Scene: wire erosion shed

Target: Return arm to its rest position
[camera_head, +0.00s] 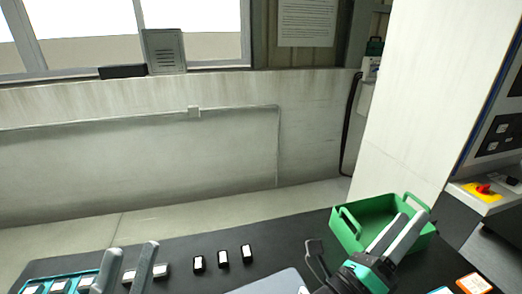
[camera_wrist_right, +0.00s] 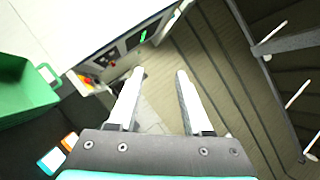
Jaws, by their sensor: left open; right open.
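My right gripper (camera_head: 411,216) is open in the head view, with its two pale fingers in front of and over the green crate (camera_head: 348,240). In the right wrist view the same gripper (camera_wrist_right: 159,72) has its fingers apart with nothing between them. The green crate also shows at the left of that view (camera_wrist_right: 22,98). My left gripper (camera_head: 133,248) is open at the bottom left of the head view. Its fingers stand apart beside the teal tray (camera_head: 68,276); I see nothing gripped between them.
Several small black-and-white blocks (camera_head: 223,257) stand on the dark table (camera_head: 300,249). A grey panel (camera_head: 270,284) lies at the bottom middle. An orange-edged card (camera_head: 475,284) lies at the right. A machine with a red-and-yellow button (camera_head: 483,189) stands beyond the crate.

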